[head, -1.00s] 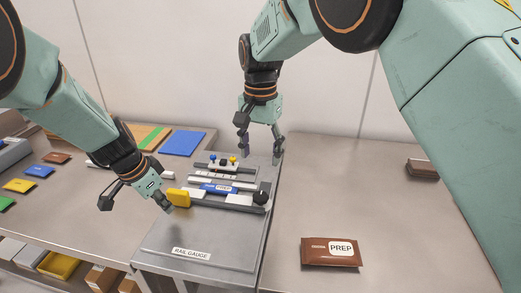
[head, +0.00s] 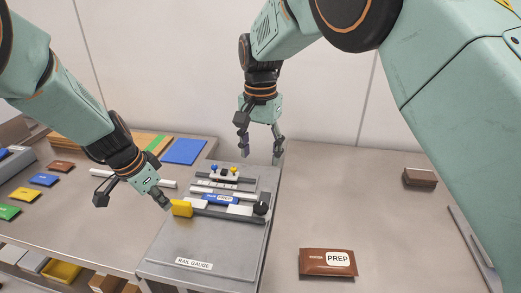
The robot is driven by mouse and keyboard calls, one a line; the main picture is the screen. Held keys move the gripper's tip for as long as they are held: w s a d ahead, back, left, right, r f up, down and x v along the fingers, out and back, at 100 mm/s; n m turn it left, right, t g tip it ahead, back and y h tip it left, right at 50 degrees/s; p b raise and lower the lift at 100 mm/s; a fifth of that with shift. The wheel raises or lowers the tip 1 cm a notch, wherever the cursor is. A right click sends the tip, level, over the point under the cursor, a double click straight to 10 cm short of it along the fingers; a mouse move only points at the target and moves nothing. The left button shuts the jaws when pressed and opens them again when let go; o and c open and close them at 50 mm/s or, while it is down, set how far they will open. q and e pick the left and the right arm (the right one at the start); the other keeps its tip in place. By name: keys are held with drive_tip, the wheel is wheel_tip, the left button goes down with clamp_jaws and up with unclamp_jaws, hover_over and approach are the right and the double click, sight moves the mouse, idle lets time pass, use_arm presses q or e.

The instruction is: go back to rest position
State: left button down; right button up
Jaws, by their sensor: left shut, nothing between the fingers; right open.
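My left gripper (head: 132,195) comes in from the left and hangs low over the left side of the rail gauge, one finger beside its yellow block (head: 182,208). I cannot tell whether that finger touches the block. It holds nothing. My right gripper (head: 260,152) points down, open and empty, above the back right of the gauge. The grey rail gauge (head: 215,250) carries rails, a blue labelled piece (head: 222,199), a black knob (head: 261,208) and small blue and yellow knobs at the back.
A brown PREP packet (head: 314,263) lies on the right table, with a brown block (head: 419,178) further back. On the left table lie several coloured packets, a blue sheet (head: 184,151) and a white bar (head: 160,183). The right table's middle is clear.

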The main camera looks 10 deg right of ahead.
use_arm(q)
drive_tip(key=shift+r+p, duration=0.65)
drive_tip(key=shift+r, duration=0.55)
drive_tip(key=shift+r, duration=0.1)
